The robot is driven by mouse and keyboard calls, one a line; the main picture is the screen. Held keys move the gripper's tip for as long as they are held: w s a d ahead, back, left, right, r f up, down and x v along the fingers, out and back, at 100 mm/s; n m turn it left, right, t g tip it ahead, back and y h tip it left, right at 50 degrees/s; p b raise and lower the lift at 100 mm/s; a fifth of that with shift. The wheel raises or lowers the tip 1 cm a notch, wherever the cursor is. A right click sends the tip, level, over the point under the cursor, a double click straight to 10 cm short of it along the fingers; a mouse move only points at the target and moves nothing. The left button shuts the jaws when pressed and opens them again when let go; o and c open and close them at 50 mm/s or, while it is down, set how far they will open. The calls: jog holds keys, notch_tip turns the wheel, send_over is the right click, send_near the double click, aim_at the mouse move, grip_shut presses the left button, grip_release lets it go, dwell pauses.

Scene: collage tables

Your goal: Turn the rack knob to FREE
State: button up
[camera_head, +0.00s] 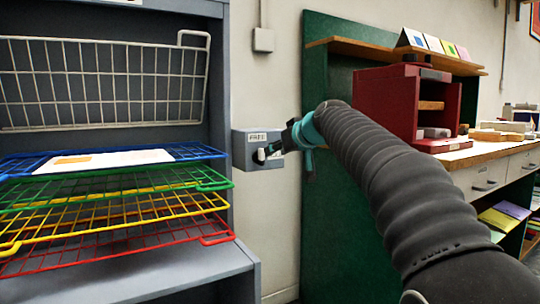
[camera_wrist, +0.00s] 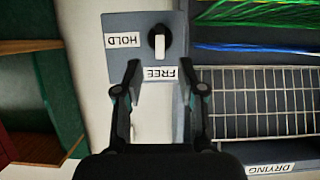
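The rack knob is a black disc with a white pointer bar, on a grey box (camera_head: 240,150) on the wall right of the rack. It shows in the wrist view (camera_wrist: 160,42), where the bar points at the FREE label (camera_wrist: 160,74). The HOLD label (camera_wrist: 122,40) is to the side. The FREE label also shows above the knob in the head view (camera_head: 257,137). My gripper (camera_wrist: 160,68) is open and empty, its fingertips apart on either side of the FREE label, short of the knob. In the head view the gripper partly covers the box.
A paper lies on the blue shelf. A green panel (camera_head: 325,225) and a wooden bench with a red box (camera_head: 385,100) stand on the right.

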jog(key=v, duration=0.3)
jog(key=shift+s+d, duration=0.1)
jog(key=shift+s, duration=0.05)
dwell(0.3)
